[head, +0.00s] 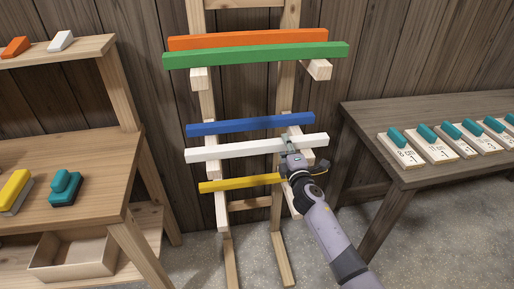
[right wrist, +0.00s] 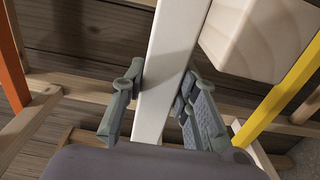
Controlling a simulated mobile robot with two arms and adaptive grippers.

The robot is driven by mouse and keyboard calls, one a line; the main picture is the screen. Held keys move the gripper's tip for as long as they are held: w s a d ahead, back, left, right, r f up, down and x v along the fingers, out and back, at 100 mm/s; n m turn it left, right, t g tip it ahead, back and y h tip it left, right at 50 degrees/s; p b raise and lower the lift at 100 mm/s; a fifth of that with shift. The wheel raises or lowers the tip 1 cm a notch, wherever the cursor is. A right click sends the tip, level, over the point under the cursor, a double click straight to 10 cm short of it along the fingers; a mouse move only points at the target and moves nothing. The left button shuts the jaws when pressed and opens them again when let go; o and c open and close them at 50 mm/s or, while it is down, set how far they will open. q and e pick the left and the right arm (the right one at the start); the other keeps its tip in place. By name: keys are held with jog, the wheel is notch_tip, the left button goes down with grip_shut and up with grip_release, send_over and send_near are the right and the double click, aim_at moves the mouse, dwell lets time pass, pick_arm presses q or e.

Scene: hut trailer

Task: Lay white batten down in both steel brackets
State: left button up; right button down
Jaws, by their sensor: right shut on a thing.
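The white batten (head: 235,149) lies roughly level across the front of a wooden rack, between a blue batten above and a yellow one below. My right gripper (head: 289,157) is shut on it right of its middle. In the right wrist view, the batten (right wrist: 166,75) runs between the two fingers of the gripper (right wrist: 158,100). A pale wooden block (right wrist: 255,35) is close beside the batten there. I cannot tell whether the batten still rests on the rack arms. No steel brackets are recognisable in either view. My left gripper is not in view.
The rack (head: 207,100) also holds orange (head: 250,38), green (head: 255,54), blue (head: 250,125) and yellow (head: 240,183) battens. A wooden workbench (head: 80,160) stands left. A dark table (head: 420,115) with several teal-topped blocks stands right.

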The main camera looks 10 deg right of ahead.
jog(key=shift+r, duration=0.15)
jog(key=shift+r+p, duration=1.65)
jog(key=shift+r, duration=0.05)
jog(key=s+p, duration=0.2)
jog(key=s, duration=1.2)
jog(key=shift+d+p, duration=0.2)
jog(key=shift+p, duration=0.15)
